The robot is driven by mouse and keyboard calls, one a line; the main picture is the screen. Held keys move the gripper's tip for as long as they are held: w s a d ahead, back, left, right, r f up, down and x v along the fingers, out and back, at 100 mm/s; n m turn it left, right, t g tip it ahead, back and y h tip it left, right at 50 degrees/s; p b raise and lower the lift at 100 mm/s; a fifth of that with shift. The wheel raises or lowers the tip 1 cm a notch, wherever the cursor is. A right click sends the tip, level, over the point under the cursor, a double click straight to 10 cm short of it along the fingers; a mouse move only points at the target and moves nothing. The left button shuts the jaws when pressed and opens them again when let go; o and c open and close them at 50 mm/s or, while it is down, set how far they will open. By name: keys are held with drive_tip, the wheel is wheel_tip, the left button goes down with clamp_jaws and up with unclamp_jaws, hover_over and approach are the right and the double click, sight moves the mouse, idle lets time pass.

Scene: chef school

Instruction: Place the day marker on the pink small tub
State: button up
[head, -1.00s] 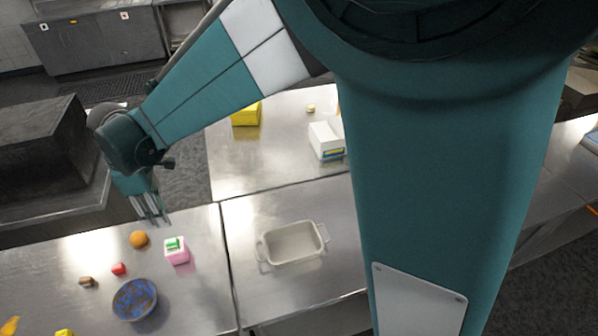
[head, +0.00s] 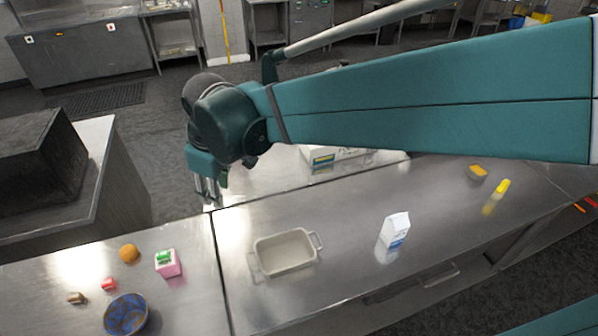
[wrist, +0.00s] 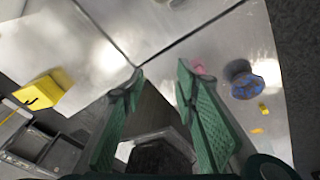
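The pink small tub (head: 168,268) stands on the metal counter at the lower left of the head view. A small green and white piece (head: 163,257) is on its top; I cannot tell if this is the day marker. In the wrist view the pink tub (wrist: 198,68) shows partly behind a finger. My gripper (head: 208,196) hangs above the counter's back edge, up and right of the tub, pointing down. In the wrist view my gripper (wrist: 160,70) has its fingers apart with nothing between them.
A blue bowl (head: 126,313), an orange ball (head: 129,253) and a red piece (head: 108,284) are near the tub. A cream dish (head: 286,253), a milk carton (head: 395,229) and a yellow-capped bottle (head: 502,188) stand rightward. A yellow box (wrist: 40,92) shows in the wrist view.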

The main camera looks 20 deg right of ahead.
drive_tip(key=s+d+m+t, duration=0.2)
drive_tip(key=s+d+m, duration=0.3)
drive_tip(key=d, duration=0.6)
drive_tip(key=s+d+m+t+h, duration=0.1)
drive_tip(key=s+d+m+t, duration=0.1)
drive_tip(key=s+d+m, duration=0.3)
drive_tip(key=s+d, duration=0.3)
drive_tip(key=d, duration=0.3)
drive_tip(key=shift+s+r+m, duration=0.3)
drive_tip(key=shift+s, duration=0.05)
